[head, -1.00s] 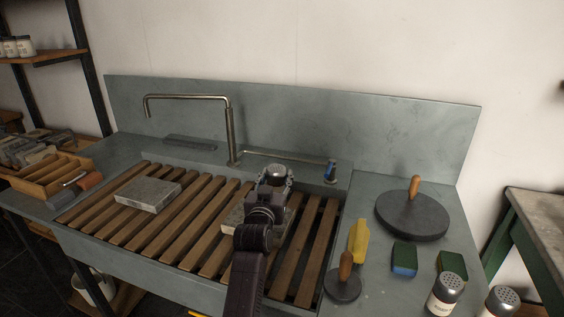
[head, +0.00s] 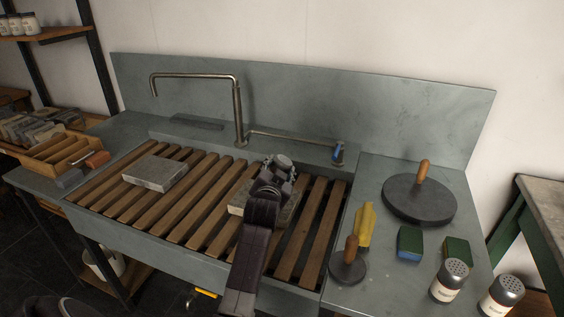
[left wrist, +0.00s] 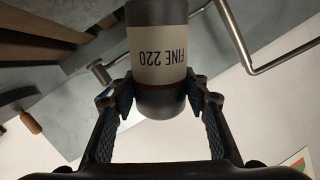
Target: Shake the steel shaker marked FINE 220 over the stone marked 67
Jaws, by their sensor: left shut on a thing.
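The steel shaker (left wrist: 158,55) shows a pale label reading FINE 220 in the left wrist view. My left gripper (left wrist: 160,98) is shut on it, one finger on each side. In the head view, my left gripper (head: 278,170) is over the stone on the right (head: 238,205), partly hiding it. A second grey stone (head: 155,173) lies clear on the slats to the left. No number is readable on either stone, so I cannot tell which is 67. The shaker is mostly hidden in the head view. My right gripper is not in view.
The stones rest on a slatted wooden rack (head: 205,195) over the sink. A tap (head: 238,110) stands behind. Two other shakers (head: 449,280) (head: 501,297), sponges (head: 410,243), a yellow bottle (head: 365,228) and a round disc with a handle (head: 420,200) are on the right counter.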

